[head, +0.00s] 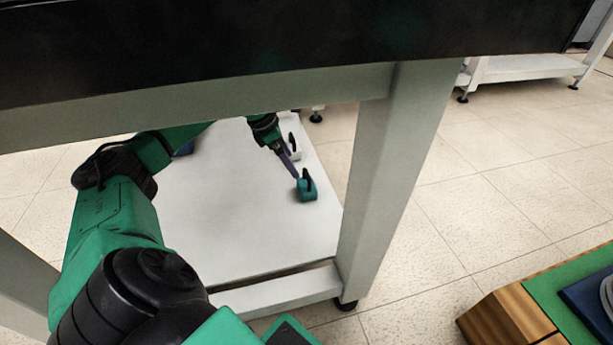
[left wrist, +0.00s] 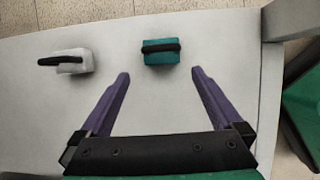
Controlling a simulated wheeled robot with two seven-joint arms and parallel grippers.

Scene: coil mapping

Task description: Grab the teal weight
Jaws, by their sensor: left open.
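The teal weight (head: 308,190) is a small block with a black handle on top. It stands on the white lower shelf (head: 240,225) under the table. In the left wrist view the teal weight (left wrist: 161,57) lies just beyond the fingertips, roughly centred between them. My left gripper (head: 292,172) reaches under the table from the left, close to the weight. In the left wrist view my left gripper (left wrist: 158,75) has its purple fingers spread wide, with nothing between them. My right gripper is not in view.
A white weight with a black handle (left wrist: 70,63) stands left of the teal one on the shelf. A table leg (head: 395,170) rises right of the shelf, and the dark tabletop edge (head: 300,40) hangs above. A wooden-edged green surface (head: 535,310) is at lower right.

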